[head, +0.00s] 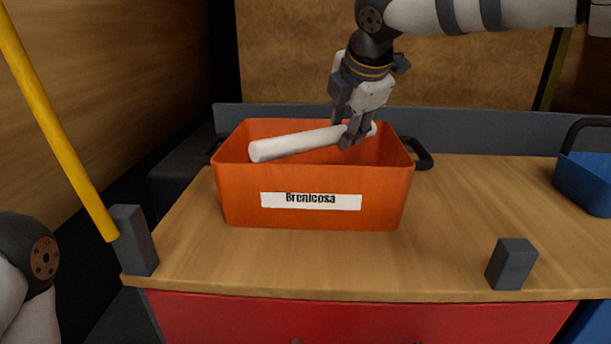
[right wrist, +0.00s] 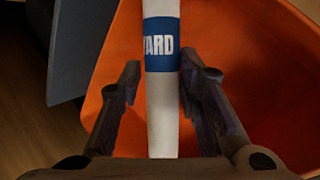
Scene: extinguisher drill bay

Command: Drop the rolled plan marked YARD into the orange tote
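The rolled plan (head: 295,143) is a white tube lying slightly tilted within the mouth of the orange tote (head: 235,195). Its blue band (right wrist: 161,58) shows "YARD", the first letter partly cut off, in the right wrist view. The tote stands on the bench with a white label reading "Brenicosa" on its front. My right gripper (head: 352,138) points down into the tote, its fingers on either side of the tube. In the right wrist view the fingers (right wrist: 160,80) stand apart from the tube, with a gap clearest on the left. My left gripper is out of view.
A blue container (head: 588,180) with a dark handle stands at the right edge of the wooden bench (head: 450,220). A dark grey block (head: 511,263) is near the front edge. A yellow pole (head: 60,120) slants at the left. The bench between tote and blue container is clear.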

